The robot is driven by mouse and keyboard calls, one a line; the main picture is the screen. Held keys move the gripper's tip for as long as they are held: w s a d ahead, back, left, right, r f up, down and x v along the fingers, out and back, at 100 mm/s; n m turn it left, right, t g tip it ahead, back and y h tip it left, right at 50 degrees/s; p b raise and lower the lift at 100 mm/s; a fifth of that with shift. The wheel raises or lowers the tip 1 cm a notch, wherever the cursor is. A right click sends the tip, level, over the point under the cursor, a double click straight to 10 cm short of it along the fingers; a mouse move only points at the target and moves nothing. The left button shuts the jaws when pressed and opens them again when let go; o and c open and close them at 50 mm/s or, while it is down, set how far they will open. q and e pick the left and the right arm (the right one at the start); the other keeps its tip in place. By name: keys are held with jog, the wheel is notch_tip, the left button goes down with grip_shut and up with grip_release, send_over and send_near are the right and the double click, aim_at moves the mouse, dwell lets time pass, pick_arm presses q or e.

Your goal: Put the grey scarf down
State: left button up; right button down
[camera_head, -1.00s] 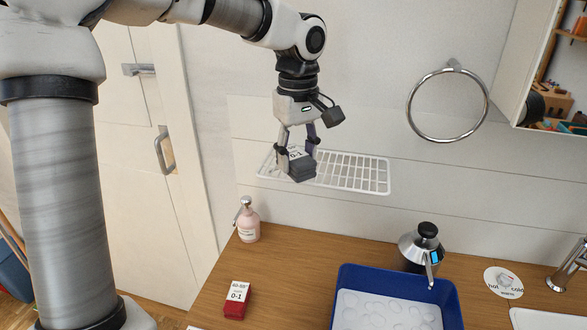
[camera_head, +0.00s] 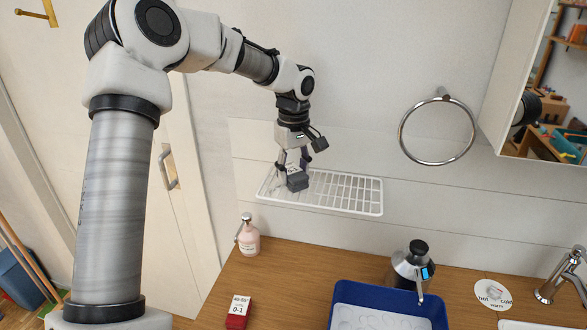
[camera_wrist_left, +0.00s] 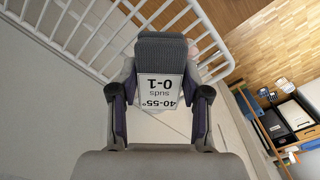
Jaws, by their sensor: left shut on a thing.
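The grey scarf (camera_head: 297,183) is a small folded dark-grey knit bundle with a white label band. My left gripper (camera_head: 293,171) comes down from above and is shut on it. It holds the scarf at the left end of the white wire rack (camera_head: 345,192) on the wall. I cannot tell whether the scarf touches the wires. In the left wrist view, the scarf (camera_wrist_left: 161,48) sits between the fingertips (camera_wrist_left: 160,82), with its "40-55° suds 0-1" label facing the camera. My right gripper is not in view.
The rack's right part is empty. Below, the wooden counter (camera_head: 285,275) holds a pink soap bottle (camera_head: 249,238), a red labelled bundle (camera_head: 238,318), a blue tub (camera_head: 345,296) and a black-and-silver jug (camera_head: 407,266). A towel ring (camera_head: 437,162) hangs to the right.

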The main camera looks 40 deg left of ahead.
aim_at(294, 171)
pick_arm(q)
jog(key=o, duration=1.1)
jog(key=shift+f, duration=0.15)
jog(key=shift+o, duration=0.2)
notch_tip(294, 171, up, 12)
jog(key=b, duration=0.1)
jog(key=shift+r, duration=0.2)
